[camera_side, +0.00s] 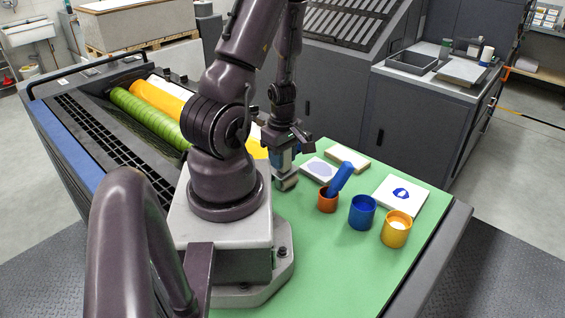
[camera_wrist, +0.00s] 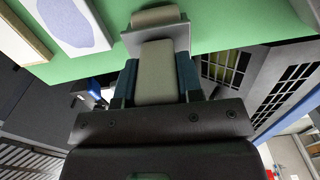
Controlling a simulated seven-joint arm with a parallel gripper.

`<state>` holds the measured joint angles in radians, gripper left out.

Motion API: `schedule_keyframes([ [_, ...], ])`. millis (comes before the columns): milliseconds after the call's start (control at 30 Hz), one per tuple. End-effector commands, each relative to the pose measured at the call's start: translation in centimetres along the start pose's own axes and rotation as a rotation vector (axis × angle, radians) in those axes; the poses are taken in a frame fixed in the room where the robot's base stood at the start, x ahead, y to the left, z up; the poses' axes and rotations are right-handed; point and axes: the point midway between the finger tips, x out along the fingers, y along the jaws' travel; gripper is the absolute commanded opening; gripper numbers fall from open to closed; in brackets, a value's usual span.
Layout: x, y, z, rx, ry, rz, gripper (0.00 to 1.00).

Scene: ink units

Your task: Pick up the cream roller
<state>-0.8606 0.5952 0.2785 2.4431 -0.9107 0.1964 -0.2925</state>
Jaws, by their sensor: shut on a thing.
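My gripper (camera_side: 283,158) is shut on the cream roller (camera_side: 287,183), just beside the arm's base over the green table top (camera_side: 330,260). In the wrist view my gripper (camera_wrist: 157,80) has a teal finger on each side of the roller's flat cream body (camera_wrist: 155,65). A grey plate crosses above this body, and the rounded cream roller end lies beyond it. The roller points down from the fingers. I cannot tell whether its lower end touches the table.
Right of the roller stand an orange cup (camera_side: 327,203) with a blue tool (camera_side: 341,177) leaning in it, a blue cup (camera_side: 362,214) and a yellow cup (camera_side: 396,231). A lilac-oval card (camera_side: 319,170) and a blue-printed card (camera_side: 400,196) lie behind. Green surface in front is clear.

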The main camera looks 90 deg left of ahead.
Motion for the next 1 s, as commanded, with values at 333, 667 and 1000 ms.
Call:
schedule_keyframes([
  [333, -0.7, 0.1, 0.0, 0.005, 0.003, 0.003, 0.1],
  [667, -5.0, 0.2, 0.1, 0.009, 0.002, 0.007, 0.1],
  [1000, -9.4, 0.2, 0.1, 0.004, -0.001, 0.006, 0.1],
])
